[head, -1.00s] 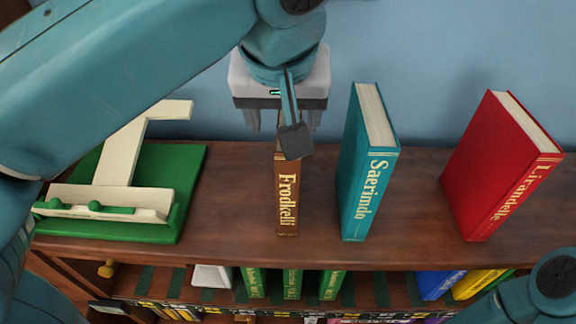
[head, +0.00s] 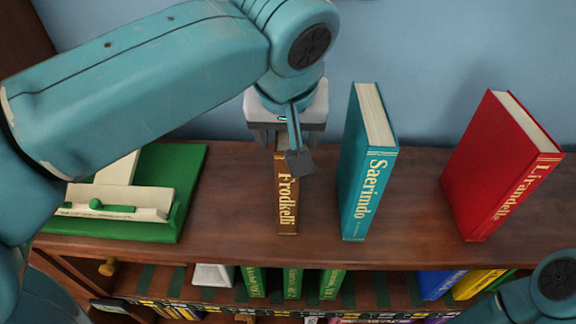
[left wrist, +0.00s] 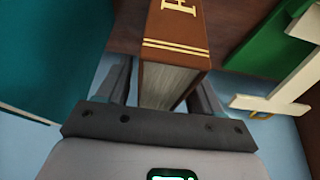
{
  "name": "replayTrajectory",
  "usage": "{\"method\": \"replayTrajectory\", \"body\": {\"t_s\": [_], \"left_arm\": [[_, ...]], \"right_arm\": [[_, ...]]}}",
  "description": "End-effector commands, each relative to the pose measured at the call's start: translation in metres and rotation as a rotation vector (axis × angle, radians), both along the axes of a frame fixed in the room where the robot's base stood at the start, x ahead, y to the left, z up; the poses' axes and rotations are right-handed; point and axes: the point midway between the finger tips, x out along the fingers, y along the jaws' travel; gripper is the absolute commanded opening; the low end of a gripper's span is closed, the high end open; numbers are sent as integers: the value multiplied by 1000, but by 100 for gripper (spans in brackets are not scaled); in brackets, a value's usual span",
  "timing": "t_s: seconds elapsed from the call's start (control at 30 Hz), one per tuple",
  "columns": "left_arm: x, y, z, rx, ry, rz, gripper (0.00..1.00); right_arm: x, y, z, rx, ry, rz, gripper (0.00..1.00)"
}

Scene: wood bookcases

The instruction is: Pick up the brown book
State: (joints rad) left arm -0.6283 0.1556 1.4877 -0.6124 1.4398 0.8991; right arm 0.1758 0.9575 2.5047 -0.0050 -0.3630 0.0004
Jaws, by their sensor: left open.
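The brown book (head: 287,203), lettered "Frodkelli", stands upright on top of the bookcase. My left gripper (head: 284,140) is over its top, coming down from above. In the left wrist view the brown book (left wrist: 178,38) reaches in between the two open fingers of my left gripper (left wrist: 160,88), with its page edges toward the palm. A gap shows beside the book, so the fingers are not closed on it. The upper part of the book is partly hidden by my wrist in the head view. My right gripper is not in view.
A teal book (head: 368,165) stands close to the right of the brown book, and a red book (head: 497,170) farther right. A green and cream stand (head: 160,200) is at the left. Green books (head: 292,283) fill part of the shelf below.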

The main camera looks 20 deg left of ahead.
Motion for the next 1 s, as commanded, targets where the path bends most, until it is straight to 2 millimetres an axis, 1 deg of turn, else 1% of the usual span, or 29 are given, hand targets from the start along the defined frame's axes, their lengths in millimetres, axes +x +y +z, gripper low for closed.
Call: {"method": "replayTrajectory", "body": {"t_s": [0.4, 0.43, 0.47, 0.5, 0.57, 0.6, 0.63, 1.0], "left_arm": [[0, 0, -3, 0, 0, 0, 66], [0, 0, -3, 0, 0, 0, 59], [0, 0, -3, 0, 0, 0, 50], [0, 0, -3, 0, 0, 0, 37], [0, 0, -3, 0, 0, 0, 17], [0, 0, -3, 0, 0, 0, 4], [0, 0, -2, 0, 0, 0, 0], [0, 0, -2, 0, -1, 0, 0]], "right_arm": [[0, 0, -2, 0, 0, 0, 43], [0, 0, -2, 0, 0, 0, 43], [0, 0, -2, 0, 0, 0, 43], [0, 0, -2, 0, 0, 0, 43], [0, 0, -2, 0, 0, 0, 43], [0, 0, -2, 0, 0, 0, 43], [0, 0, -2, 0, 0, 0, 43], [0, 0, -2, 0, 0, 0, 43]]}}
